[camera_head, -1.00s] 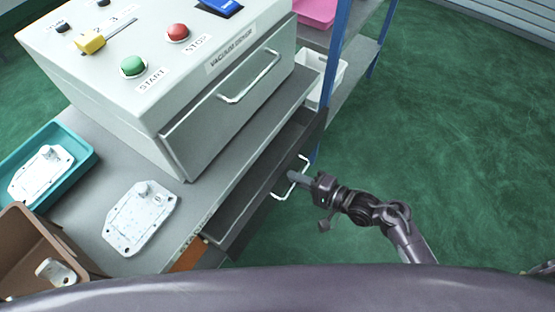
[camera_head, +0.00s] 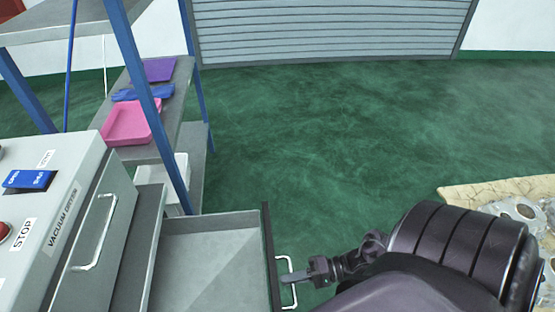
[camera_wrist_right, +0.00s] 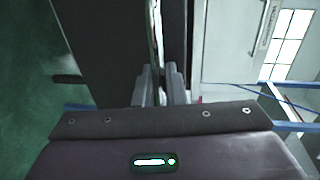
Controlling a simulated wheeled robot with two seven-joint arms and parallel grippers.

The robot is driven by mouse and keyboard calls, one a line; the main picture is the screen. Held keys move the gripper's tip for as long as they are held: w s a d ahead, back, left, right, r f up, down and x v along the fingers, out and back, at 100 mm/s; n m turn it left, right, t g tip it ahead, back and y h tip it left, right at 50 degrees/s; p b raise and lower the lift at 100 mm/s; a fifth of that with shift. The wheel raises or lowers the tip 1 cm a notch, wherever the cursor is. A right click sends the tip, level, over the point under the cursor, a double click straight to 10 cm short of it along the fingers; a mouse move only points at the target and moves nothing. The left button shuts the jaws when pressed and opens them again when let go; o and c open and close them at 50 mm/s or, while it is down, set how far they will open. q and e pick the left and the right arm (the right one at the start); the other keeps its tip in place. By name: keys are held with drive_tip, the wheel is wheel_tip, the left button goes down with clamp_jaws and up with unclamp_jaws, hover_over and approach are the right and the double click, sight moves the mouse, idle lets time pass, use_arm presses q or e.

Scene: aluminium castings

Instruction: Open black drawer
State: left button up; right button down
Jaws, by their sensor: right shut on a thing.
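The black drawer (camera_head: 268,262) stands pulled out beneath the vacuum dryer's bench, and its grey, empty interior shows in the head view. Its white handle (camera_head: 287,283) is on the dark front panel, which also shows in the right wrist view (camera_wrist_right: 112,40). My right gripper (camera_head: 308,272) is shut on this handle. In the right wrist view the handle (camera_wrist_right: 155,40) runs between the two fingers (camera_wrist_right: 160,85). My left gripper is not in view.
The vacuum dryer (camera_head: 60,215) with its own handle (camera_head: 98,232) stands left. A blue-framed shelf holds a pink tray (camera_head: 128,124) and a white bin (camera_head: 180,180). A pale box with castings (camera_head: 520,210) is at right. Green floor lies open ahead.

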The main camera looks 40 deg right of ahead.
drive_tip(key=shift+s+d, duration=0.1)
drive_tip(key=shift+s, duration=0.05)
drive_tip(key=c, duration=1.6)
unclamp_jaws()
drive_tip(key=shift+c, duration=0.2)
drive_tip(key=shift+d, duration=0.1)
drive_tip(key=b+v, duration=0.1)
drive_tip(key=v, duration=0.6)
drive_tip(key=shift+s+d, duration=0.2)
drive_tip(key=shift+d, duration=0.05)
